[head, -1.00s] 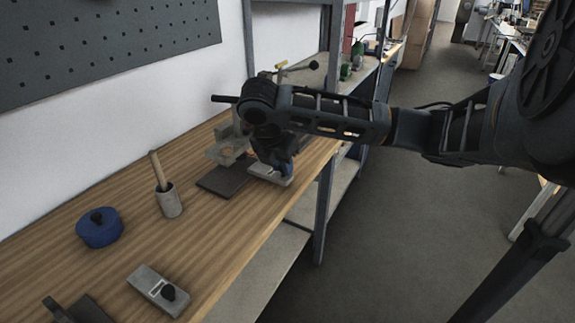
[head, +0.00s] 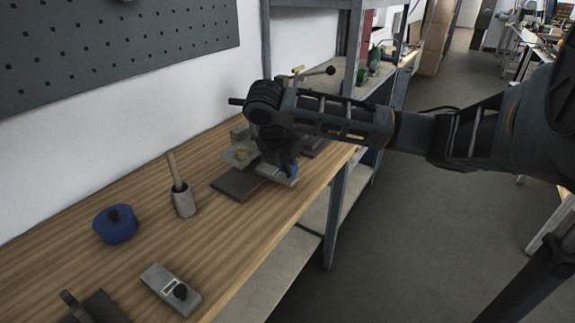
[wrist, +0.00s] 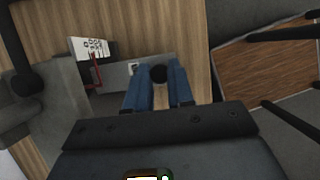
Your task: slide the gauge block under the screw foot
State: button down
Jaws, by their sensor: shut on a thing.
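My gripper (wrist: 158,90) has two blue fingers shut on the black knob of a grey block, which I take for the gauge block (wrist: 132,71). In the head view the gauge block (head: 275,175) shows as a light grey slab low over the bench, at the right edge of a dark plate (head: 236,184). I cannot tell whether it touches the plate. A grey fixture (head: 240,153) stands behind it, partly hidden by my arm; its grey body (wrist: 50,95) fills the left of the wrist view. I cannot make out the screw foot or the gap under it.
A marked white card (wrist: 90,48) is beside the fixture.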

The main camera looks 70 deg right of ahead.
dwell(0.3)
jog(key=c, duration=0.9)
grip_release()
jog(key=v, duration=0.7)
jog(key=shift+a+r, duration=0.25)
jog(key=shift+r, duration=0.1)
